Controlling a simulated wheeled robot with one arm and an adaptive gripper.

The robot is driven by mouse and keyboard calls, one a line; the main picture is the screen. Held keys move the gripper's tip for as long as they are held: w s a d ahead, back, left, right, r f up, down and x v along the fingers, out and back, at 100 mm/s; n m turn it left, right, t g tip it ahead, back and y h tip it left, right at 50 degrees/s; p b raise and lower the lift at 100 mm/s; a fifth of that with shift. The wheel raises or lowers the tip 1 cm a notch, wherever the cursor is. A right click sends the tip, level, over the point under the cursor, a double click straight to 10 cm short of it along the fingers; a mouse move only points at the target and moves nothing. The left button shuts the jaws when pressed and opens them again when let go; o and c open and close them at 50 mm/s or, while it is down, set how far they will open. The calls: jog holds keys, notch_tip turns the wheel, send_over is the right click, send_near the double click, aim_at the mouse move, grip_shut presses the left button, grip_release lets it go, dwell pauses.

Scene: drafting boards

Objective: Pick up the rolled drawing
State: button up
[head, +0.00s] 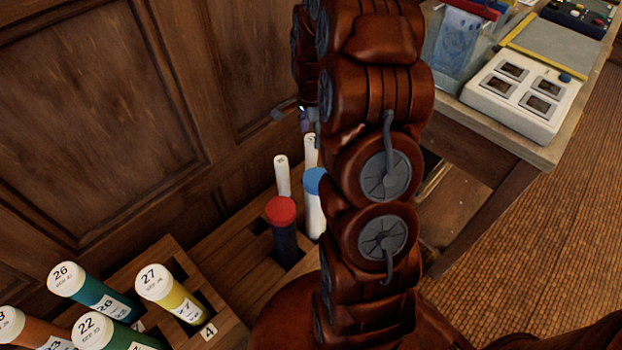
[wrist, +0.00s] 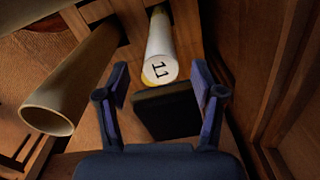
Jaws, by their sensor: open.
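My gripper (wrist: 160,103) is open in the wrist view, its two blue-grey fingers apart. A hollow tan roll (wrist: 72,85) stands to the left, outside the left finger. I cannot tell for certain which roll is the rolled drawing. In the head view slim white rolls (head: 282,177) stand in a wooden rack beside my arm. My arm hides most of the gripper there.
A dark block (wrist: 166,110) lies between the fingers in the wrist view. A red-capped dark tube (head: 282,235) and a blue-capped white tube (head: 314,215) stand in the rack. Several numbered tubes stand front left. Panelled wall (head: 90,100) is behind; a table (head: 500,140) is at right.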

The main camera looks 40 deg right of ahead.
aim_at(311, 150)
jog(key=shift+f, duration=3.65)
jog(key=shift+c, duration=0.4)
grip_shut()
jog(key=shift+r, duration=0.1)
